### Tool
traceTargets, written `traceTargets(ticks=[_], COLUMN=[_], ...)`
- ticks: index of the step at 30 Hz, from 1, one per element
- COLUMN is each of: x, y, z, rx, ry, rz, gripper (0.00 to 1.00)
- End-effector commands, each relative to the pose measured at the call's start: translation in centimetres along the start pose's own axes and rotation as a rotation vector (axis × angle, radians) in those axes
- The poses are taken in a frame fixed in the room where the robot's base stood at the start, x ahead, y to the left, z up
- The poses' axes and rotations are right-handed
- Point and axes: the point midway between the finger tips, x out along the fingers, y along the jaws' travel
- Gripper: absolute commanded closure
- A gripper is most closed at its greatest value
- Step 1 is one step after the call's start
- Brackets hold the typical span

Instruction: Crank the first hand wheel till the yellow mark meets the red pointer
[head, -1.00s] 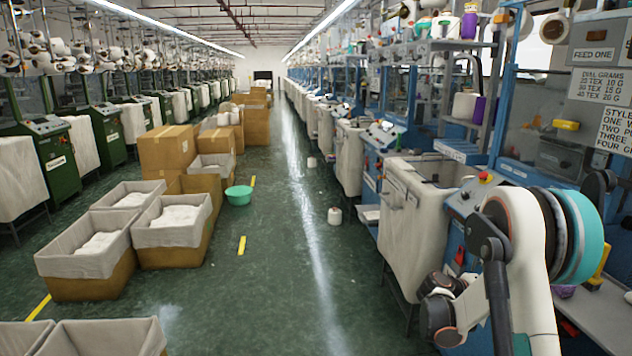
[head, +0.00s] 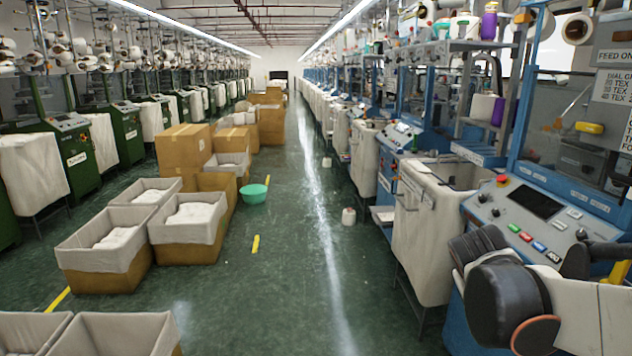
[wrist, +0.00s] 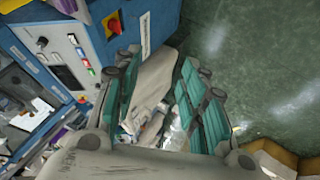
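No hand wheel, yellow mark on a wheel or red pointer can be made out in either view. The nearest blue machine (head: 590,195) stands at the right of the head view, with a dark screen and coloured buttons on its sloping panel (head: 530,232). A yellow part (head: 617,272) shows at the right edge, partly cut off; I cannot tell what it is. My arm covers the machine's lower front, and my gripper is not clearly seen there. In the wrist view my gripper (wrist: 160,75) has its teal-padded fingers apart with nothing held. The machine's panel (wrist: 72,70) lies left of the fingers.
A white cloth bin (head: 425,235) stands beside the machine, and pale cloth (wrist: 150,85) shows behind my fingers. A red stop button (head: 502,181) sits on the machine's corner. Lined boxes (head: 105,262) and a green basin (head: 254,194) stand left. The aisle floor (head: 290,290) is mostly clear.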

Motion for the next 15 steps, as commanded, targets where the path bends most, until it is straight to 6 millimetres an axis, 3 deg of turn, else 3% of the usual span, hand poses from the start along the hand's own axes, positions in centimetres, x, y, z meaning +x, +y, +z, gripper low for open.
traceTargets(ticks=[6,15], x=[-5.4,-11.0], y=[-3.5,-8.5], z=[3.9,9.5], rx=[0.058,0.141], ry=[0.034,0.072], rz=[-0.147,-0.342], gripper=[0.61,0.61])
